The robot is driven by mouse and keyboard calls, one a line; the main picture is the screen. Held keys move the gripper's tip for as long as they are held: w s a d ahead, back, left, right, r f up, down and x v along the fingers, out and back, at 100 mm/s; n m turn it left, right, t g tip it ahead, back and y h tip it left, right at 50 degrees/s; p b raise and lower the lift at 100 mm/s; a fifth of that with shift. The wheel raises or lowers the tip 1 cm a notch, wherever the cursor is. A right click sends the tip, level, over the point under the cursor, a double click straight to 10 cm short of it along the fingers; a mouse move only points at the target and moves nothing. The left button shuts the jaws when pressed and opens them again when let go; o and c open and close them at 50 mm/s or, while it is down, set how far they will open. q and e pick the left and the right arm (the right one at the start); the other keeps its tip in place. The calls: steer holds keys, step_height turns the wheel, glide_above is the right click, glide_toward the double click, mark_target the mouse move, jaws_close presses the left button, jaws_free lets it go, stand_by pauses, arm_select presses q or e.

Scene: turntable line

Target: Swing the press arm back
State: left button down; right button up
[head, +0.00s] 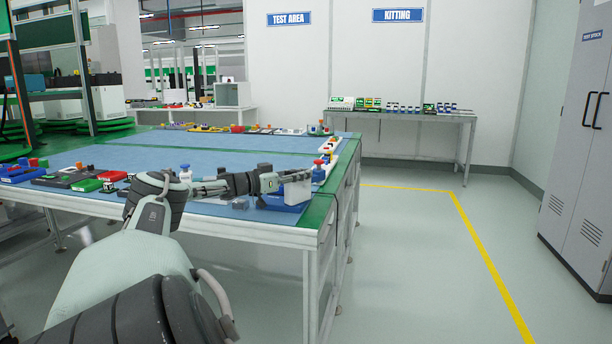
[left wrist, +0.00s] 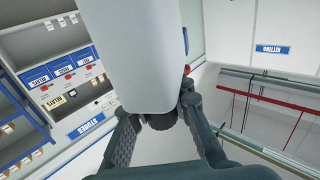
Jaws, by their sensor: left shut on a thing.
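My left arm reaches over the near edge of the blue-matted table. My left gripper (head: 280,179) is shut at a pale grey block-like part (head: 298,190), which I take to be the press arm, above a blue base (head: 284,203) near the table's right corner. In the left wrist view the pale part (left wrist: 135,50) stands large between and beyond the fingers (left wrist: 160,116). A dark round knob (left wrist: 158,120) shows at its near end, between the fingertips. The fingers hide the exact contact. My right gripper is not in view.
The worktable (head: 115,152) carries red, green, black and blue fixtures at its left and small parts along its far edge. A blue-capped post (head: 185,172) stands just behind my wrist. Clear floor with a yellow line (head: 485,250) lies to the right, before a grey cabinet (head: 580,140).

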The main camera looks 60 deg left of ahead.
arm_select(q)
steer(key=c, duration=1.4)
jaws_free()
steer(key=shift+s+f, duration=0.1)
steer(key=shift+s, duration=1.15)
steer(key=s, duration=0.9)
steer(key=shift+s+d, duration=0.15)
steer(key=shift+s, duration=0.1)
steer(key=shift+s, duration=0.1)
